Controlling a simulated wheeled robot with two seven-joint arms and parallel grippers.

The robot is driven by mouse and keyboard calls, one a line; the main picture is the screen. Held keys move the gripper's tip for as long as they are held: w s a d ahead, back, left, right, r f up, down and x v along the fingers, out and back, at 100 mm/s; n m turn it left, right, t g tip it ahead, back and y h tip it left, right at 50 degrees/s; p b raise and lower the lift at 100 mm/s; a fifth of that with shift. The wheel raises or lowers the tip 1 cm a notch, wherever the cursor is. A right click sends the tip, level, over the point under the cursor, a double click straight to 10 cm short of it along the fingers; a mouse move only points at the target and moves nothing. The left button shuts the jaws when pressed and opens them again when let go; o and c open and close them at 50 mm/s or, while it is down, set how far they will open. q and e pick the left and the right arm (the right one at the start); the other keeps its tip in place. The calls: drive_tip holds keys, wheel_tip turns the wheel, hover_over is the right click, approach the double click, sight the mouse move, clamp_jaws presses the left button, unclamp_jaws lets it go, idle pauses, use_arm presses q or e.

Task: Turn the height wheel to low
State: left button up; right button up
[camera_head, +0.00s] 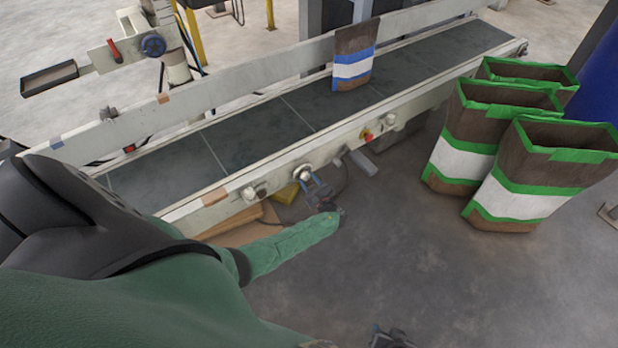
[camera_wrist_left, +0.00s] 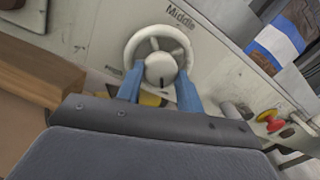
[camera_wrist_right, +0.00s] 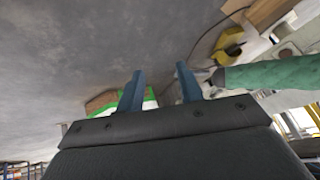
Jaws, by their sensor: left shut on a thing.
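The height wheel (camera_wrist_left: 158,38) is a pale, round, spoked handwheel on the conveyor's side. In the left wrist view its hub (camera_wrist_left: 160,68) has a dark mark on its lower part. The word "Middle" is printed to the upper right of the wheel; another label at its left is too small to read. My left gripper (camera_wrist_left: 160,88) has its blue fingers on either side of the wheel's lower part, shut on it. In the head view this gripper (camera_head: 312,184) is at the conveyor's near side and hides much of the wheel. My right gripper (camera_wrist_right: 160,80) is open and empty, over the floor.
The conveyor (camera_head: 255,135) carries a brown bag with blue and white bands (camera_head: 353,62). A red and yellow button (camera_head: 366,135) sits right of the wheel. Several green-banded bags (camera_head: 541,175) stand on the floor at right. The floor in front is clear.

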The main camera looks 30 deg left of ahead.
use_arm(q)
drive_tip(key=shift+w+m, duration=0.1)
drive_tip(key=shift+m, duration=0.3)
use_arm(e)
drive_tip(key=shift+r, duration=1.25)
use_arm(q)
drive_tip(key=o, duration=1)
drive_tip(key=shift+d, duration=0.1)
drive_tip(key=shift+s+d+f, duration=0.1)
drive_tip(key=shift+s+d, duration=0.25)
drive_tip(key=shift+d, duration=0.2)
drive_tip(key=v, duration=0.6)
drive_tip(key=shift+s+d, duration=0.1)
drive_tip(key=shift+d, duration=0.1)
use_arm(e)
wheel_tip(320, 180, down, 2)
drive_tip(key=shift+f, duration=0.1)
